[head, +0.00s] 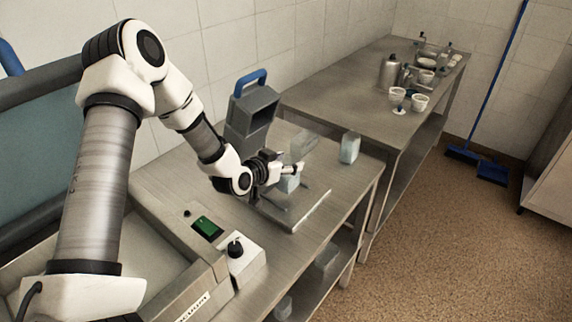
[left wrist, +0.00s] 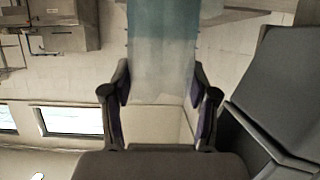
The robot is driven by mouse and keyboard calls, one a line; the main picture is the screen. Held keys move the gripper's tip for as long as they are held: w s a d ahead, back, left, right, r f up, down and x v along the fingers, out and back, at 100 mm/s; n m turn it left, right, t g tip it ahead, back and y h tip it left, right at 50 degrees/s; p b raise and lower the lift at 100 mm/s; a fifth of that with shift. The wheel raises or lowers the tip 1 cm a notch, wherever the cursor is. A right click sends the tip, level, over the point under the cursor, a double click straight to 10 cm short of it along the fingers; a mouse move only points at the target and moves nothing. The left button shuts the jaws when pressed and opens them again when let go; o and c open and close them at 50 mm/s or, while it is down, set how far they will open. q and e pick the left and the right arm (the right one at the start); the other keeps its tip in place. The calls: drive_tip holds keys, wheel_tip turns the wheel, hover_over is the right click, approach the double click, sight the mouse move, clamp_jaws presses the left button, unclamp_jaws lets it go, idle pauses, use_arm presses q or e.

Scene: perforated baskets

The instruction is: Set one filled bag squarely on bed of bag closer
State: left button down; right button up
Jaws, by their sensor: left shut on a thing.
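My left gripper (head: 291,170) is shut on a pale blue, translucent filled bag (head: 289,185). In the left wrist view the bag (left wrist: 163,50) fills the space between the two fingers, whitish near them and teal farther out. In the head view it hangs at the fingertips over the flat metal bed (head: 306,212) of the bag closer (head: 243,118), a grey machine with a blue handle. I cannot tell whether the bag touches the bed. My right gripper is not in view.
Another pale bag (head: 349,147) stands at the table's far right. A greyish translucent shape (head: 304,145) shows just behind my gripper; whether it is a separate bag is unclear. A control box with a black knob (head: 236,246) is in front. A second table (head: 340,100) holds cups and a canister.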

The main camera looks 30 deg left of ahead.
use_arm(q)
drive_tip(key=shift+w+a, duration=0.4)
drive_tip(key=shift+w, duration=0.1)
wheel_tip(320, 180, down, 4)
drive_tip(key=shift+a+r+p, duration=0.1)
drive_tip(key=shift+r+p, duration=0.15)
drive_tip(key=shift+p, duration=0.45)
drive_tip(key=shift+f, duration=0.1)
drive_tip(key=shift+f, duration=0.15)
drive_tip(key=shift+c, duration=1.5)
unclamp_jaws()
